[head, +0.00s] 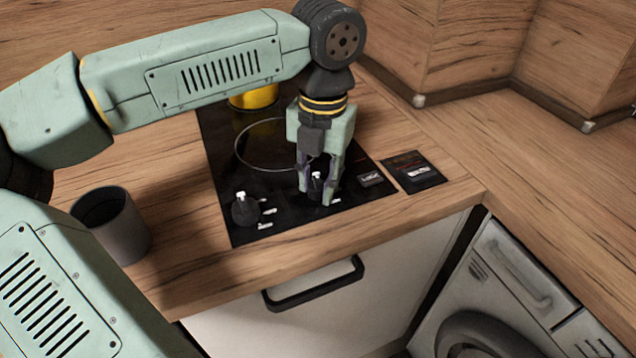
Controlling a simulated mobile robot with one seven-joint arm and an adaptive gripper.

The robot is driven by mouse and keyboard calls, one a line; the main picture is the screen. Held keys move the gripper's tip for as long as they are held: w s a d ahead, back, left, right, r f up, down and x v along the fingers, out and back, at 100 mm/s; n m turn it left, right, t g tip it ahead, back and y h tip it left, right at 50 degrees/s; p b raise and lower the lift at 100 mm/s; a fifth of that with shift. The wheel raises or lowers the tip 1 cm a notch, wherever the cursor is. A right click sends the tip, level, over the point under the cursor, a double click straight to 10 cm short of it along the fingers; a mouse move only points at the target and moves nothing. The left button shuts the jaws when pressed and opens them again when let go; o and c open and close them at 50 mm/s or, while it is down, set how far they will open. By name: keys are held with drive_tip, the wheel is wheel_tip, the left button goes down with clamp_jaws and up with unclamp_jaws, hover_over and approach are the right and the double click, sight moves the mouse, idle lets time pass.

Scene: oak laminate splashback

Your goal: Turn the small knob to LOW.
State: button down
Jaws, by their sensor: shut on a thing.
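A black cooktop (222,150) is set into the wooden worktop. Near its front edge stand two black knobs with white pointers. The left knob (245,212) is clear of my gripper, and white marks lie to its right. The other knob (317,190) is between my gripper's fingers and partly hidden by them; I cannot read its setting. My gripper (318,196) points down from above and is shut on this right knob. The label text around the knobs is too small to read.
A dark grey cup (125,225) stands on the worktop left of the cooktop. A yellow object (255,97) is at the back, partly behind my arm. A small black panel (414,172) lies right of the cooktop. A drawer handle (314,284) juts out below.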

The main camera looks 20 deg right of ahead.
sight(319, 181)
drive_tip(key=m+b, duration=0.1)
drive_tip(key=m, duration=0.2)
drive_tip(key=shift+f+b, duration=0.1)
drive_tip(key=shift+b, duration=0.25)
drive_tip(key=shift+m+b, duration=0.5)
drive_tip(key=shift+m, duration=1.6)
drive_tip(key=c, duration=1.3)
unclamp_jaws()
drive_tip(key=r, duration=1.2)
drive_tip(key=shift+s+r, duration=0.15)
drive_tip(key=shift+s, duration=0.15)
